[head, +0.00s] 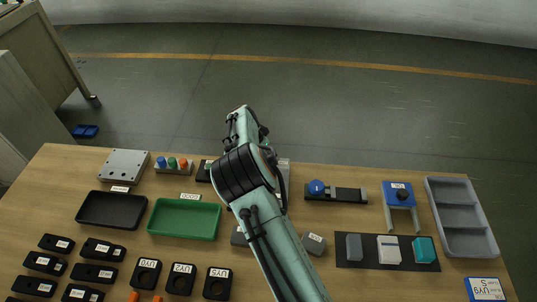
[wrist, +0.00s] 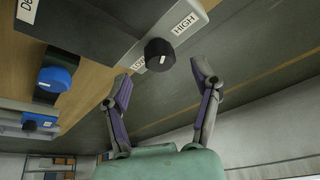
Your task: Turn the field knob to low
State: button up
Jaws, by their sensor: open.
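The field knob (wrist: 160,56) is a black round knob on the front of a grey box (wrist: 96,28) in the wrist view. A LOW label (wrist: 139,65) and a HIGH label (wrist: 185,23) sit beside it on the box face. A small light mark shows on the knob; I cannot tell for certain which label it points at. My gripper (wrist: 160,82) is open and empty, its two purple-padded fingers apart, with the knob ahead of the gap between them and no clear contact. In the head view my arm hides most of the box and the fingers.
A blue-knobbed slide (head: 336,192) and a blue block on legs (head: 398,192) stand to the right, with a grey compartment tray (head: 442,218) beyond. A green tray (head: 184,236), a black tray (head: 111,226) and several black labelled blocks are to the left.

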jog(key=shift+x, duration=1.6)
grip_shut()
